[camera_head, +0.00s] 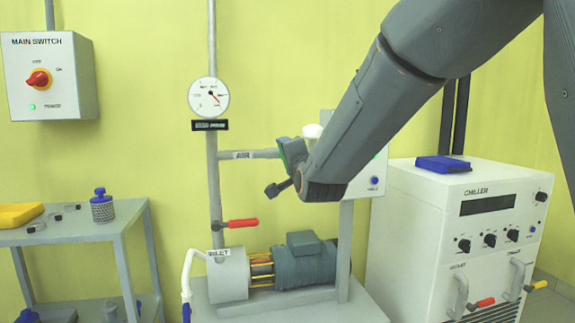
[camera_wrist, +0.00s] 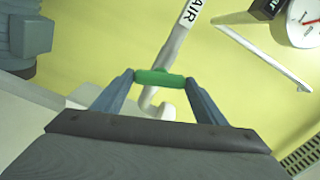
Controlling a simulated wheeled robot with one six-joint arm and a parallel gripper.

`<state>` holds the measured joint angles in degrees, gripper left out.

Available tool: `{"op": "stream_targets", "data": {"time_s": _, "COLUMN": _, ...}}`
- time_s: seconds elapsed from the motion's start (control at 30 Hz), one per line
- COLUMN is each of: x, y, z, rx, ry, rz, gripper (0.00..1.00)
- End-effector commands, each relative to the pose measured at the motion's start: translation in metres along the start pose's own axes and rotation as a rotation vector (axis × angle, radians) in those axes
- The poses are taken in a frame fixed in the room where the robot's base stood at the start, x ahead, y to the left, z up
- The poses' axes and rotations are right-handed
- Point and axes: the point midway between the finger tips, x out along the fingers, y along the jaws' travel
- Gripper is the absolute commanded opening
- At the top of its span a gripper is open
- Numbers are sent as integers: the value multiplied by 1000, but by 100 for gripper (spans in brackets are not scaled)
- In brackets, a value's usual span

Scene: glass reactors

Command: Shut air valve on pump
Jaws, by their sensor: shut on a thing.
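The air valve's green handle (camera_wrist: 160,78) shows in the wrist view, beside the pipe labelled AIR (camera_wrist: 178,45). My gripper (camera_wrist: 160,80) is shut on this handle, with one finger at each end. In the head view, the AIR pipe (camera_head: 265,153) runs right from the vertical pipe, and my gripper (camera_head: 291,152) is at its right end. My wrist hides most of the valve there. The pump (camera_head: 228,274) with its motor (camera_head: 304,260) stands below; the motor also shows tilted in the wrist view (camera_wrist: 32,38).
A red-handled valve (camera_head: 237,224) is on the vertical pipe below the AIR branch. A gauge (camera_head: 209,97) is above it. A control box (camera_head: 366,180) is partly behind my arm. The chiller (camera_head: 480,225) stands right, a shelf (camera_head: 85,233) left.

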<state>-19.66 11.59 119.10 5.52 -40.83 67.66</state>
Motion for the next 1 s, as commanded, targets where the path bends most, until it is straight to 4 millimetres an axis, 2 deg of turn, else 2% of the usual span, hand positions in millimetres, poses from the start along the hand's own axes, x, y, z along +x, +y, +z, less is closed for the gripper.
{"op": "stream_targets", "data": {"time_s": 0.4, "x": 0, "y": 2, "z": 1, "rx": 262, "ry": 0, "rz": 1, "gripper": 43}}
{"op": "stream_targets", "data": {"time_s": 1.0, "x": 0, "y": 1, "z": 1, "rx": 334, "ry": 0, "rz": 3, "gripper": 43}}
